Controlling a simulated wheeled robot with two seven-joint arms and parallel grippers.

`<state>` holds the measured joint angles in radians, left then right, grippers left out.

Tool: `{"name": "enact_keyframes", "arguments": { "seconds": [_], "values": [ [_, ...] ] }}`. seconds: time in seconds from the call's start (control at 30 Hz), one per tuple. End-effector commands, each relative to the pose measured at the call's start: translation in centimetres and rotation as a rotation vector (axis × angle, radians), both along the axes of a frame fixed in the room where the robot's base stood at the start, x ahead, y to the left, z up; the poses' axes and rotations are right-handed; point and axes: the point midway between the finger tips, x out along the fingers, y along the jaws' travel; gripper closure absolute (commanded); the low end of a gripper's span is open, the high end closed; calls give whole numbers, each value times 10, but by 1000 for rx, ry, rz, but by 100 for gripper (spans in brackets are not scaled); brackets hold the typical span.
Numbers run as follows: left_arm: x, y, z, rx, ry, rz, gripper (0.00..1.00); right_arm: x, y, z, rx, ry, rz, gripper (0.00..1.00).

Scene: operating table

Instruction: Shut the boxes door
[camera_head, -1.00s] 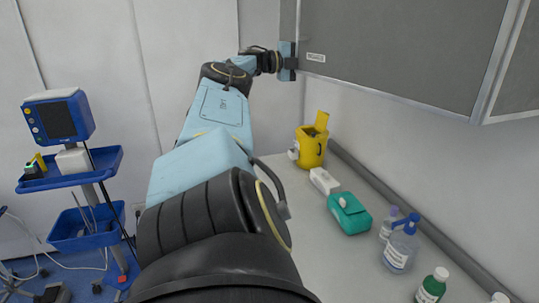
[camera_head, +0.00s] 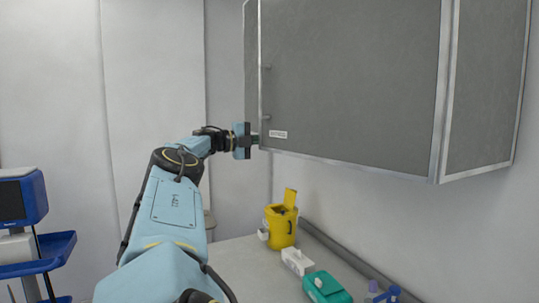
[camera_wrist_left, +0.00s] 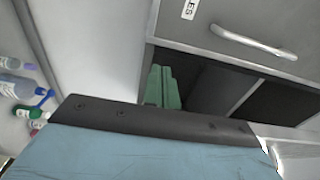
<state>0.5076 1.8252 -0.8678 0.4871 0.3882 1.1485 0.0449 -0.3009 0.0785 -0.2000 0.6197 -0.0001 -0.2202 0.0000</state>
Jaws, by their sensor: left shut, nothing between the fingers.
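A grey wall cabinet (camera_head: 350,75) with metal-edged panels hangs at the upper right in the head view. A white label (camera_head: 278,134) sits at its lower left, and small handles show near its left edge. My left gripper (camera_head: 255,140) is shut and empty at the cabinet's lower left corner; contact cannot be told. How far the door stands open is unclear. My right gripper is out of view.
A counter (camera_head: 245,265) below holds a yellow container (camera_head: 280,227), a white box (camera_head: 297,261), a green case (camera_head: 325,289) and bottles. A blue monitor (camera_head: 22,198) on a cart stands at the far left. The wall left of the cabinet is bare.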

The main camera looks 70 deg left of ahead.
Motion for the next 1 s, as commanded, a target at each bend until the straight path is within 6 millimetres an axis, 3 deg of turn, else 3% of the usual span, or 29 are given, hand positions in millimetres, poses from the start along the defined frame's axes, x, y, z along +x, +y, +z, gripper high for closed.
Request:
{"name": "enact_keyframes", "arguments": {
  "seconds": [0.03,0.3,0.6,0.77,1.0],
  "values": [
    [-9,0,-3,4,-4,2,100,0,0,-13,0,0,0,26],
    [-55,-4,-3,2,-5,4,100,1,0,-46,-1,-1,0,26],
    [-98,-9,0,1,-2,2,100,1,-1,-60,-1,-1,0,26],
    [-98,-14,-7,-30,7,-14,100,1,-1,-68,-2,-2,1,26],
    [-79,-50,-35,-165,88,-78,100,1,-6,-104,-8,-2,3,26]
  ]
}}
